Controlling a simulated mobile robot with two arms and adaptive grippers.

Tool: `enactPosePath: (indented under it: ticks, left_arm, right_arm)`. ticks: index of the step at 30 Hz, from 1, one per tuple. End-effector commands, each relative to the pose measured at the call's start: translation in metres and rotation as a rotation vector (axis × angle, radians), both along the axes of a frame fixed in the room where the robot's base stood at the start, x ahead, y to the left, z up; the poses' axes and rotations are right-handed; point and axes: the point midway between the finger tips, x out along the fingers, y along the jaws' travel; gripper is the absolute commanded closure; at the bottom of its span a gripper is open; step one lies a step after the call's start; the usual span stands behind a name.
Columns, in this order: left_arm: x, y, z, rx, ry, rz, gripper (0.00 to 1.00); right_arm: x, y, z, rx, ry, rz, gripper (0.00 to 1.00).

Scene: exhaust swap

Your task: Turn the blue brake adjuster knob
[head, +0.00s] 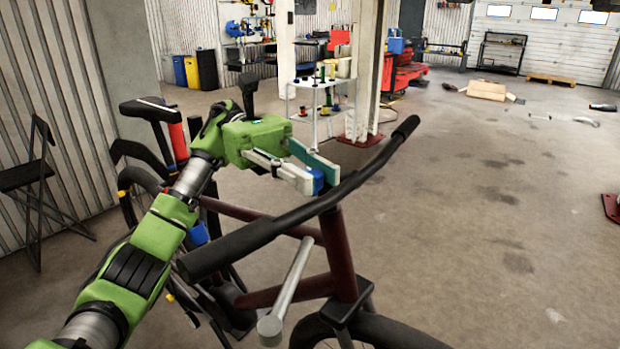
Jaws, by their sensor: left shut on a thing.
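The blue brake adjuster knob (318,181) sits at the middle of the handlebar (290,215) of a dark red bicycle. My left gripper (313,179) comes in from the left over the bike, and its fingers are closed on the knob. The fingers partly cover the knob, so only a small blue part shows. My right gripper is not in the view.
A white shelf trolley (318,110) and a pillar (364,70) stand behind. A folding chair (35,180) is at the left wall. The floor to the right is largely clear.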

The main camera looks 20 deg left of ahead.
Motion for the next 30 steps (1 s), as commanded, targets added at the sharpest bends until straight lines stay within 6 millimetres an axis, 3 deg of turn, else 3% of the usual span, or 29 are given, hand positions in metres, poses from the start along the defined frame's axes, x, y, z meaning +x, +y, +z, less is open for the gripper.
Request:
enactPosePath:
  ticks: [20, 21, 23, 30]
  left_arm:
    - [0.0004, -0.0001, 0.0008, -0.002, 0.002, -0.067, 1.0]
    - [0.0004, -0.0001, 0.0008, -0.002, 0.002, -0.067, 0.78]
    - [0.0004, -0.0001, 0.0007, -0.002, 0.001, -0.067, 0.63]
    - [0.0003, -0.0001, 0.0003, -0.001, 0.001, -0.067, 0.63]
  right_arm:
    - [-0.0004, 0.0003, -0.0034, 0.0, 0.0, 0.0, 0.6]
    - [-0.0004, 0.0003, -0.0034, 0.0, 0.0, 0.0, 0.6]
    - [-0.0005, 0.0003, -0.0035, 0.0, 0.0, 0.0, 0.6]
    - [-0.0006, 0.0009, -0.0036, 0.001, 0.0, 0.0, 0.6]
